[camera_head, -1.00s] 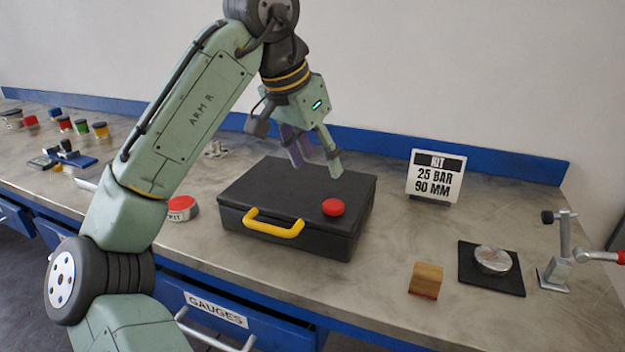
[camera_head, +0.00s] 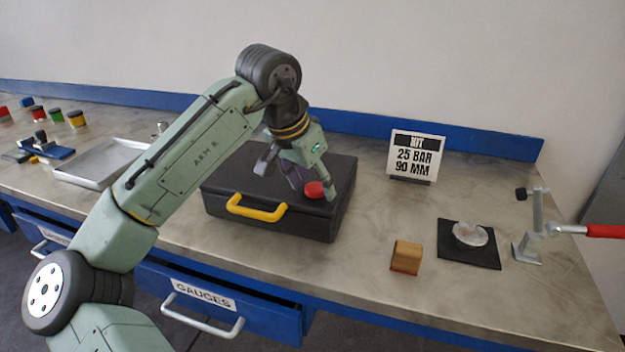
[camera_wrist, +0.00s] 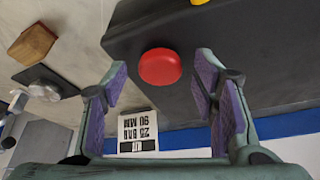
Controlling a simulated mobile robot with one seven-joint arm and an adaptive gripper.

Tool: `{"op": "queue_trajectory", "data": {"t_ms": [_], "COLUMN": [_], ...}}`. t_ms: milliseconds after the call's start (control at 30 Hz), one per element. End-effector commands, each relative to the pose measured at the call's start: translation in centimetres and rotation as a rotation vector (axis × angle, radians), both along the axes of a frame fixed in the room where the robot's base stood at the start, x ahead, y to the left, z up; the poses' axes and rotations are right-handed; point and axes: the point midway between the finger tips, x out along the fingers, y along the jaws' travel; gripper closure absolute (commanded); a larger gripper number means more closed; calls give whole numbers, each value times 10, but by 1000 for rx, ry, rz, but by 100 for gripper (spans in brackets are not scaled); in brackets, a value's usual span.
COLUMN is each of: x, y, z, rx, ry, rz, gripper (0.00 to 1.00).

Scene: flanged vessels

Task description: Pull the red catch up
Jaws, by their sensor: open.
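The red catch (camera_head: 314,189) is a round red knob on the lid of a black case (camera_head: 240,170), near its front right corner. In the wrist view the red catch (camera_wrist: 160,67) lies between the fingertips, or just beyond them. My gripper (camera_head: 300,184) is low over the lid with its fingers spread around the catch. The wrist view shows my gripper (camera_wrist: 161,68) open, with a gap between each purple pad and the catch. Whether a fingertip touches the lid, I cannot tell.
The case has a yellow handle (camera_head: 256,209) in front. A sign (camera_head: 414,157) stands behind right. A wooden block (camera_head: 406,257), a black pad (camera_head: 482,252) with a metal disc, and a red-handled clamp (camera_head: 535,228) are to the right. A metal tray (camera_head: 92,170) is left.

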Motion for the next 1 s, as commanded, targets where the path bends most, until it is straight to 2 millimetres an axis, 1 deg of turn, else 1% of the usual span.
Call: {"op": "queue_trajectory", "data": {"t_ms": [67,867,1000], "x": [0,0,0], "y": [0,0,0], "z": [0,1,1], "rx": [0,0,0], "ry": [0,0,0], "rz": [0,-1,-1], "gripper": [46,100,100]}}
